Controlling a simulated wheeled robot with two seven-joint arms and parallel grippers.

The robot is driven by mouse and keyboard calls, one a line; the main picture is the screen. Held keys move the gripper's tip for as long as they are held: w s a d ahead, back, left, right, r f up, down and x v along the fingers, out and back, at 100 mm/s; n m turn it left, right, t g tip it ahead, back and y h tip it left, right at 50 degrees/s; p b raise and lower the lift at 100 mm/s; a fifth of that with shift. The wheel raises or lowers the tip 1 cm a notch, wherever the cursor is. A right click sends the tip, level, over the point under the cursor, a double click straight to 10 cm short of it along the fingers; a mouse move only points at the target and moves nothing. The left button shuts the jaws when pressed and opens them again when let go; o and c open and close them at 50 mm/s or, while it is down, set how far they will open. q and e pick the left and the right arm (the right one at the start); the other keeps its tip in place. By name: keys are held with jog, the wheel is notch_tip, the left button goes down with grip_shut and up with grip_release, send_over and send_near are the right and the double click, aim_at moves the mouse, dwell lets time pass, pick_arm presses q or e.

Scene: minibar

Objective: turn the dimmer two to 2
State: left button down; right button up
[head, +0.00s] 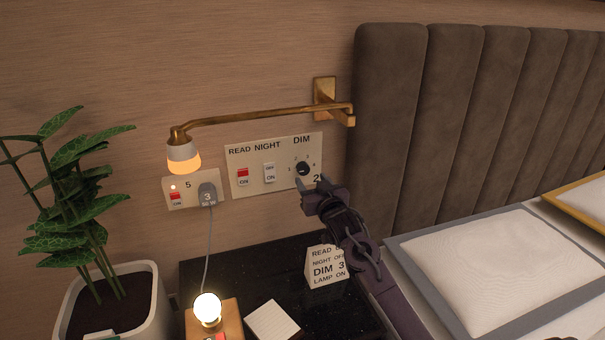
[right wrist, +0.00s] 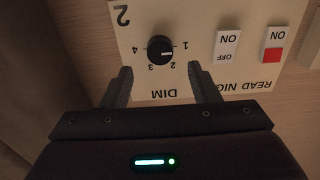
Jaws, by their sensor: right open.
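The dimmer two is a round black knob (head: 303,169) on the cream wall panel marked 2 (head: 285,148), under the word DIM. In the right wrist view, upside down, the knob (right wrist: 160,50) has the numbers 1 to 4 around it; I cannot tell which number it points to. My right gripper (head: 312,184) is just below and in front of the knob. Its two fingers are spread and empty in the right wrist view (right wrist: 160,75), with the knob ahead between their lines, apparently untouched. My left gripper is not in view.
A red READ switch (head: 243,177) and white NIGHT switch (head: 269,172) sit left of the knob. A brass lamp arm (head: 260,115) runs above. A card reading DIM 3 (head: 326,268) stands on the black table below; the padded headboard (head: 385,130) is at right.

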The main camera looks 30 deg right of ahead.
aim_at(304, 171)
jog(key=x, duration=0.4)
jog(key=shift+w+f, duration=0.15)
jog(key=shift+f, duration=0.1)
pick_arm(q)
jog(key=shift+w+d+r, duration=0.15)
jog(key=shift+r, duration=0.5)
pick_arm(e)
jog(key=shift+w+d, duration=0.15)
jog(key=shift+w, duration=0.45)
jog(key=c, duration=1)
jog(key=shift+o, duration=0.2)
jog(key=shift+r, duration=0.1)
jog(key=m+p, duration=0.3)
jog(key=shift+r+m, duration=0.15)
jog(key=shift+m, duration=0.15)
jog(key=m+p, duration=0.3)
jog(key=m, duration=0.2)
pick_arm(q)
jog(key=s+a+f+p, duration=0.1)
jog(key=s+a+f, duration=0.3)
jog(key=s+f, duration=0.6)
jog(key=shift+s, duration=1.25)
pick_arm(e)
jog(key=shift+m, duration=1.6)
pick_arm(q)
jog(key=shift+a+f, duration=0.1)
